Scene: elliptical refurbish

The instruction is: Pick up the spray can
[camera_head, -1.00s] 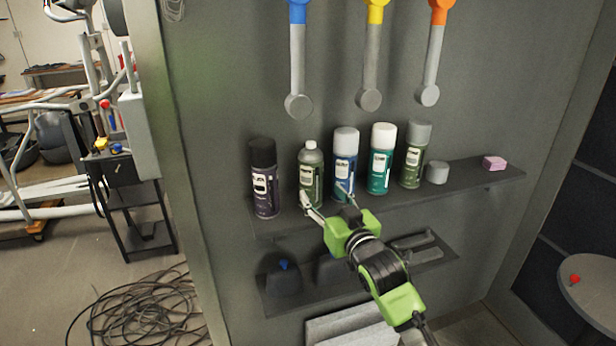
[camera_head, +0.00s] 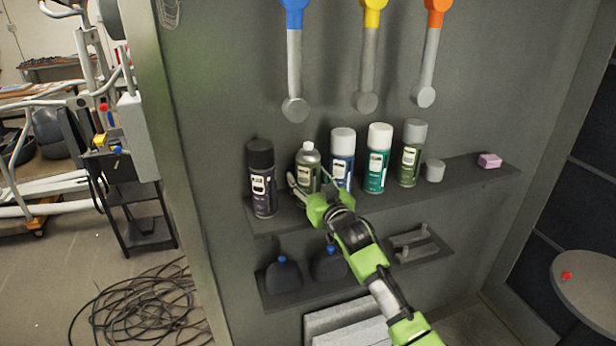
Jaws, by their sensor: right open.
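Several spray cans stand upright in a row on the upper shelf (camera_head: 462,177). From the left they are a black can (camera_head: 262,180), a grey-green can with no cap and a bare top (camera_head: 308,163), a blue can with a white cap (camera_head: 342,145), a teal can with a white cap (camera_head: 379,160) and an olive can with a grey cap (camera_head: 411,153). My right gripper (camera_head: 309,184) is open in front of the grey-green can and overlaps its lower part. I cannot tell whether the fingers touch it. My left gripper is not in view.
A loose grey cap (camera_head: 434,171) and a pink block (camera_head: 489,161) sit on the shelf's right part. A lower shelf (camera_head: 345,286) holds dark bottles with blue tops (camera_head: 284,277). Wrenches (camera_head: 369,70) hang above. A round table (camera_head: 590,290) stands right, cables (camera_head: 135,310) lie left.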

